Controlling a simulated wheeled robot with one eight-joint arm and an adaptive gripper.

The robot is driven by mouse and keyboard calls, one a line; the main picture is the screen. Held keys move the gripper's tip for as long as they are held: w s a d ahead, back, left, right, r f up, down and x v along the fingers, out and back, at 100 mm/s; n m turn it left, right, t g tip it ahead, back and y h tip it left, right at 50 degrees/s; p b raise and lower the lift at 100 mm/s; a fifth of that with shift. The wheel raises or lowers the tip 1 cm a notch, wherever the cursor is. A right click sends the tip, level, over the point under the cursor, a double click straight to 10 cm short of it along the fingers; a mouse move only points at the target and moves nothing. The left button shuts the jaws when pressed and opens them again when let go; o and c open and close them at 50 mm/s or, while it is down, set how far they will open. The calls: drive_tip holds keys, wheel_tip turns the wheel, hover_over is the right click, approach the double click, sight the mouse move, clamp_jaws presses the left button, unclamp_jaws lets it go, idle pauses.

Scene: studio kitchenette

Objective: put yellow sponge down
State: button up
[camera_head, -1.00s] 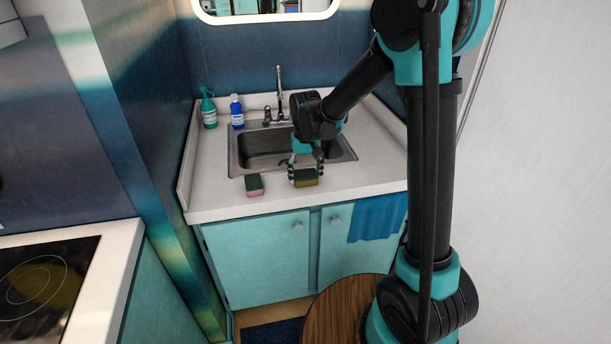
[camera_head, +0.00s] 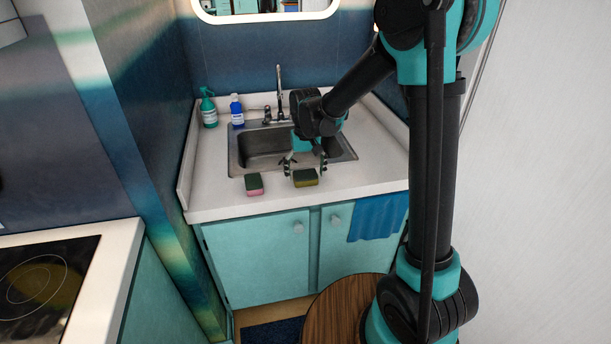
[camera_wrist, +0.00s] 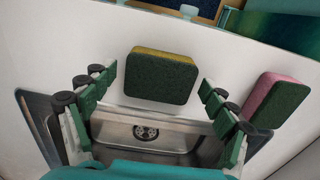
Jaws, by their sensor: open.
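The yellow sponge (camera_head: 305,178), with a dark green top, lies flat on the white counter (camera_head: 368,170) in front of the sink. In the wrist view the yellow sponge (camera_wrist: 160,76) sits between and beyond my spread fingers, with white counter around it. My gripper (camera_head: 305,170) is open and empty, just behind and above the sponge. In the wrist view its fingers (camera_wrist: 158,92) stand apart on either side, with gaps to the sponge.
A pink sponge (camera_head: 254,185) with a green top lies to the left on the counter. The metal sink (camera_head: 262,143) and faucet (camera_head: 280,92) are behind. A green spray bottle (camera_head: 208,110) and blue bottle (camera_head: 237,112) stand at the back left. A blue towel (camera_head: 377,218) hangs below the counter's front edge.

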sight(306, 174)
wheel_tip(306, 174, up, 11)
drive_tip(key=s+d+f+m+t, duration=0.1)
drive_tip(key=s+d+f+t, duration=0.1)
drive_tip(key=s+d+f, duration=0.4)
drive_tip(key=s+d+f+m+t, duration=0.2)
drive_tip(key=s+d+f, duration=0.4)
drive_tip(key=s+d, duration=0.7)
drive_tip(key=d, duration=0.4)
drive_tip(key=shift+d, duration=0.35)
drive_tip(key=shift+c, duration=0.6)
